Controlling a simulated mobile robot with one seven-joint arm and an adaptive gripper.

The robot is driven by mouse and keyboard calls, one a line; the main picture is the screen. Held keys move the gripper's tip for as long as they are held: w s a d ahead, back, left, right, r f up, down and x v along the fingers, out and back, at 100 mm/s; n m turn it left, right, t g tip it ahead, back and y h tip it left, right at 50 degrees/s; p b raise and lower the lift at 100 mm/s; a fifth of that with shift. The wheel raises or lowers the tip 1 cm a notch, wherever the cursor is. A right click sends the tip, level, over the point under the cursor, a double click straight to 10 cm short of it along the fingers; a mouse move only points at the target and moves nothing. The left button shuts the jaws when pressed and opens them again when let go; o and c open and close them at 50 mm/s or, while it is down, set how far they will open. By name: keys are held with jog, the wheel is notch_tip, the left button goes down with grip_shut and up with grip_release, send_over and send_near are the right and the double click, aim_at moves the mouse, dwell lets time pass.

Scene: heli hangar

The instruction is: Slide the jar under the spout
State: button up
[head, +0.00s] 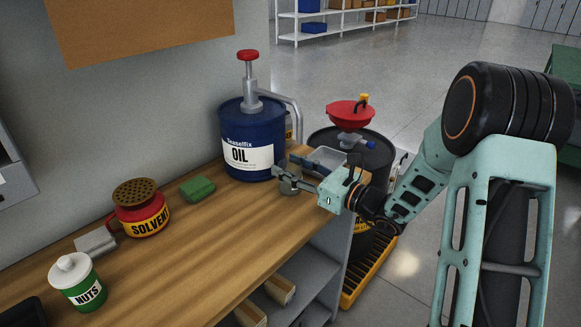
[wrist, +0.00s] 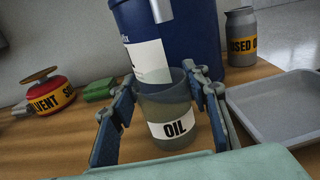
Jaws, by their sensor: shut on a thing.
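The jar (wrist: 165,125) is clear, with an OIL label, and stands upright between my gripper's fingers in the wrist view. In the head view it shows small (head: 290,184) near the bench's right end. My gripper (head: 277,172) is shut on it from the right, one finger on each side. The blue oil drum (head: 247,150) with a red-topped pump stands just behind the jar. Its grey spout (head: 297,115) arches out to the right and points down. In the head view the spout's end is above and slightly right of the jar.
A grey tray (wrist: 280,108) lies right of the jar, with a used-oil can (wrist: 240,40) behind it. A green sponge (head: 197,188), solvent can (head: 141,208) and nuts jar (head: 77,282) stand leftward. Bare bench lies in front. A black drum with a red funnel (head: 350,113) stands beyond the bench.

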jog(key=shift+c, duration=1.2)
jog(key=shift+w+d, duration=0.3)
jog(key=shift+d, duration=0.3)
jog(key=shift+w+d, duration=0.25)
jog(key=shift+d, duration=0.3)
jog(key=o, duration=1.4)
jog(key=v, duration=1.2)
